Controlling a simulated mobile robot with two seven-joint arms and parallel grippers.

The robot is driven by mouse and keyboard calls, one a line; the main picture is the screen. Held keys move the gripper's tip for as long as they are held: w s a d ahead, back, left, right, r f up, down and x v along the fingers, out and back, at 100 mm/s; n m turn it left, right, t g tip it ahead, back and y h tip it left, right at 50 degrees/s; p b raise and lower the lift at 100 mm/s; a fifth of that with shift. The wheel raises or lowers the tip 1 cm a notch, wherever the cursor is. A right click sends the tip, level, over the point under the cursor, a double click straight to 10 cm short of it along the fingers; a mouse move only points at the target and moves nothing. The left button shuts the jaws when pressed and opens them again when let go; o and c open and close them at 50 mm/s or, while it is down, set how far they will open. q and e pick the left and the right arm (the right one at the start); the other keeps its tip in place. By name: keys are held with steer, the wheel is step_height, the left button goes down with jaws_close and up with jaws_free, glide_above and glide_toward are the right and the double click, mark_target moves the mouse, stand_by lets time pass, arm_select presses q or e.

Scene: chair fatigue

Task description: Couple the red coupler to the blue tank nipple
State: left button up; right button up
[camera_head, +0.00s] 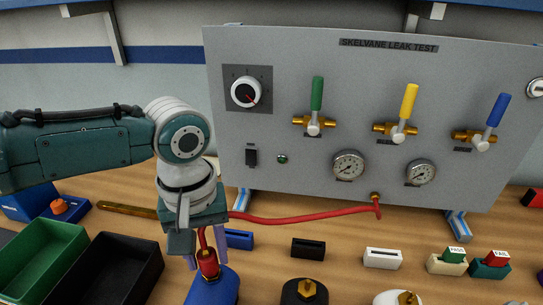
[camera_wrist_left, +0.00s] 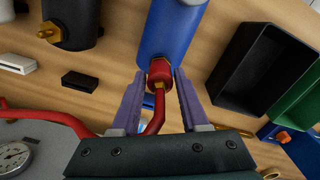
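The red coupler (camera_head: 208,263) sits at the top of the blue tank (camera_head: 214,288), in line with its nipple; it also shows in the left wrist view (camera_wrist_left: 160,72) against the blue tank's end (camera_wrist_left: 172,30). A red hose (camera_head: 290,219) runs from the coupler to the panel. My right gripper is not in view.
The grey leak-test panel (camera_head: 300,60) with valves and gauges stands behind. A black tank (camera_head: 303,292) and a white tank (camera_head: 398,297) with brass nipples stand to the right. Black (camera_head: 128,240) and green (camera_head: 72,233) bins lie left. Small label blocks stand between the tanks and panel.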

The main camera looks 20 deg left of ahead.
mark_target(207, 251)
arm_select(q)
steer(key=o, duration=0.4)
step_height(207, 251, up, 10)
steer(key=shift+p, duration=0.45)
stand_by(0.4)
steer(key=shift+s+d+f, duration=0.2)
steer(key=shift+d+f, duration=0.05)
steer(key=shift+d, duration=0.05)
steer(key=s+d+f+m+t+h, duration=0.2)
steer(key=s+d+f+m, duration=0.1)
steer(key=s+d+m, duration=0.4)
steer(key=s+a+r+m+t+y, duration=0.25)
steer(key=s+a, duration=0.25)
steer(key=s, duration=0.4)
steer(key=shift+g+h, duration=0.35)
steer(key=shift+g, duration=0.1)
steer(key=r+p, duration=2.7)
steer(key=shift+w+d+r, duration=0.15)
steer(key=shift+d+r, duration=0.15)
steer(key=shift+r, duration=0.05)
